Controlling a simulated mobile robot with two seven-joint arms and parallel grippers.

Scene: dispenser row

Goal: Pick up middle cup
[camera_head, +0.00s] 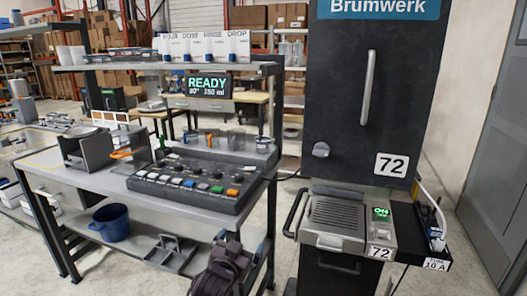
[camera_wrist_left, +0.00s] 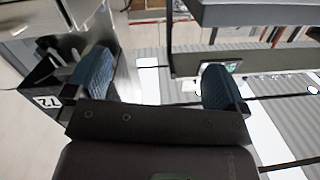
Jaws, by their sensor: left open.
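Small cup-like containers stand in a row at the back of the workbench (camera_head: 100,182), behind the button panel (camera_head: 195,184). A clear one (camera_head: 236,141) is near the right of this row, beside a blue and white one (camera_head: 263,144). They are small, and I cannot tell which is the middle cup. My left gripper (camera_head: 228,240) is low in front of the bench's right part, well apart from the containers. In the left wrist view its blue fingertips (camera_wrist_left: 156,80) are spread with nothing between them. My right gripper is not in view.
A dark Brumwerk cabinet (camera_head: 370,95) with a grilled tray (camera_head: 336,213) stands right of the bench. A READY display (camera_head: 208,86) hangs below the upper shelf. A grey holder (camera_head: 88,150) sits on the bench's left. A blue bucket (camera_head: 111,222) is on the lower shelf.

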